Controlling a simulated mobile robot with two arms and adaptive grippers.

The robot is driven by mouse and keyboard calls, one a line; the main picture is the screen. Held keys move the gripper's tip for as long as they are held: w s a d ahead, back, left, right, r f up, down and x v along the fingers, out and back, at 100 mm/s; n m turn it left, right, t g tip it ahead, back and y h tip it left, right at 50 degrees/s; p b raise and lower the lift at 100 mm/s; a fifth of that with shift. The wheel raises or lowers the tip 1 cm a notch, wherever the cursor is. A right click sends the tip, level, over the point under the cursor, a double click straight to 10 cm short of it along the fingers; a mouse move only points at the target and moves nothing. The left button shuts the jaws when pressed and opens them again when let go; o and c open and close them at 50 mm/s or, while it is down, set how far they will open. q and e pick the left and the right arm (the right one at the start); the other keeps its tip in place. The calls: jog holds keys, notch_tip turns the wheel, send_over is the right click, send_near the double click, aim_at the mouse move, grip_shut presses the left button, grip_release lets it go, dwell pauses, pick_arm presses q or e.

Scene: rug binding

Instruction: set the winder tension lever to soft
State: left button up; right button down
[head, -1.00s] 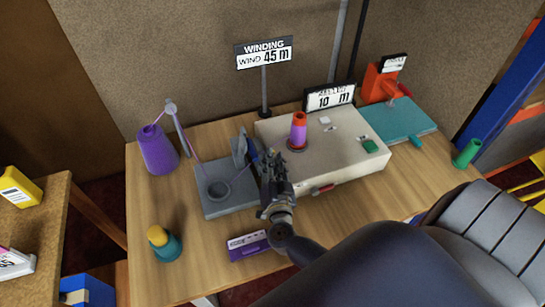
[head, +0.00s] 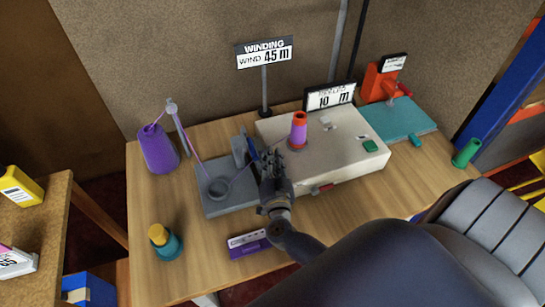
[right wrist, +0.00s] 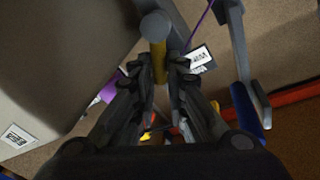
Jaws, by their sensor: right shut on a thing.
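The winder (head: 340,155) is a pale box on the wooden table, with a purple and orange cone (head: 299,132) standing upright on top. My right gripper (head: 270,160) is at the winder's left end, above the grey plate (head: 215,203). In the right wrist view, the gripper (right wrist: 156,72) is shut on a yellow stem with a round grey end, which looks like the tension lever (right wrist: 158,60). In the head view my gripper hides this lever, and I cannot read its setting. My left gripper is not in view.
A purple cone (head: 158,150) with a thread guide stands at the left. A sign post (head: 264,90) and a counter sign (head: 330,96) stand behind.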

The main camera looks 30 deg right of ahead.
jog(key=shift+w+a+f+n+t+y+p, duration=0.3)
jog(key=shift+a+n+t, duration=0.4)
jog(key=shift+n, duration=1.8)
jog(key=shift+w+a+r+n+t+y+p, duration=0.1)
jog(key=shift+a+n+t+y+p, duration=0.6)
jog(key=shift+n, duration=1.8)
jog(key=shift+w+a+f+n+t+h+p, duration=0.1)
jog(key=shift+w+a+f+n+t+p, duration=0.15)
jog(key=shift+a+n, duration=1.6)
jog(key=shift+s+d+n, duration=0.1)
jog(key=shift+d+n, duration=0.55)
jog(key=shift+n, duration=0.1)
jog(key=c, duration=1.9)
grip_release()
jog(key=shift+r, duration=0.1)
